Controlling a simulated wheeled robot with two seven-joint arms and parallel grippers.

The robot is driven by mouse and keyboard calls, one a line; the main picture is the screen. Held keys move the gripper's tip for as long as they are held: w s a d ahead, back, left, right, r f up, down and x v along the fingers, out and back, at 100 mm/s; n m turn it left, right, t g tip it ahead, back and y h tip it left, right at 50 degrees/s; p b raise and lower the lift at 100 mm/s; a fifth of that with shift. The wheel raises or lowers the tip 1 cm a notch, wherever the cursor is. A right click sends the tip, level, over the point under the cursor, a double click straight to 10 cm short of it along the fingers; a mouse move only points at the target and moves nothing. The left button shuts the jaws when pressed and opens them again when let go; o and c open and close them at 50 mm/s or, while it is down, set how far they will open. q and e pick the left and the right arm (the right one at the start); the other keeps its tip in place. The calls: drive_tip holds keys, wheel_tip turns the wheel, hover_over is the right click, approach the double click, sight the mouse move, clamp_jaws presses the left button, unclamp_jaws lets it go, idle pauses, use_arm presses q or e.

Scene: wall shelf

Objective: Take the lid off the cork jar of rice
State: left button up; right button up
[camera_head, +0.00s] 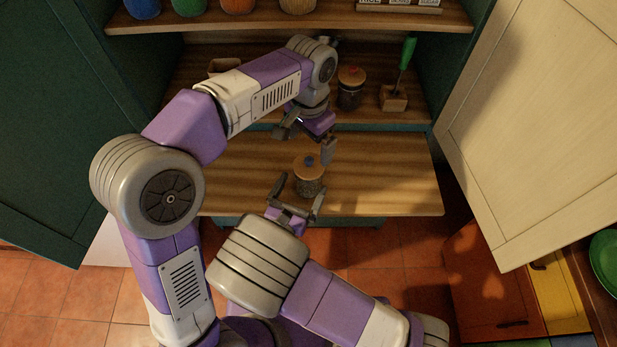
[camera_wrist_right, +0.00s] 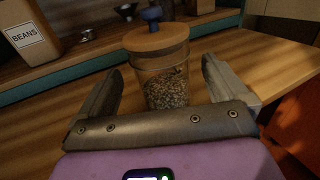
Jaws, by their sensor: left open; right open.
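A glass jar (camera_head: 310,187) of speckled grains stands upright on the lower wooden board. Its cork lid (camera_head: 308,161) with a blue knob is on top. In the right wrist view the jar (camera_wrist_right: 166,88) and lid (camera_wrist_right: 156,42) show ahead, between the finger directions. My right gripper (camera_head: 299,190) is open in front of the jar, its fingers (camera_wrist_right: 162,78) pointing at it from either side; contact cannot be told. My left gripper (camera_head: 308,143) is open above and just behind the lid, fingers pointing down, apart from the knob.
A second cork jar (camera_head: 350,94) with a red knob and a wooden block (camera_head: 393,98) holding a green-handled tool stand on the shelf behind. A box labelled BEANS (camera_wrist_right: 28,36) shows in the wrist view. Cabinet doors (camera_head: 545,110) stand open at both sides. The board's right part is clear.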

sight(309, 158)
drive_tip(key=shift+x, duration=2.6)
drive_tip(key=c, duration=1.4)
use_arm(q)
drive_tip(key=n, duration=0.2)
drive_tip(key=r+n, duration=0.2)
drive_tip(key=n, duration=0.1)
drive_tip(key=shift+w+r+n, duration=0.1)
drive_tip(key=shift+w+n, duration=0.1)
drive_tip(key=shift+n, duration=0.1)
wheel_tip(309, 158, down, 10)
drive_tip(key=n, duration=0.6)
drive_tip(key=c, duration=1.1)
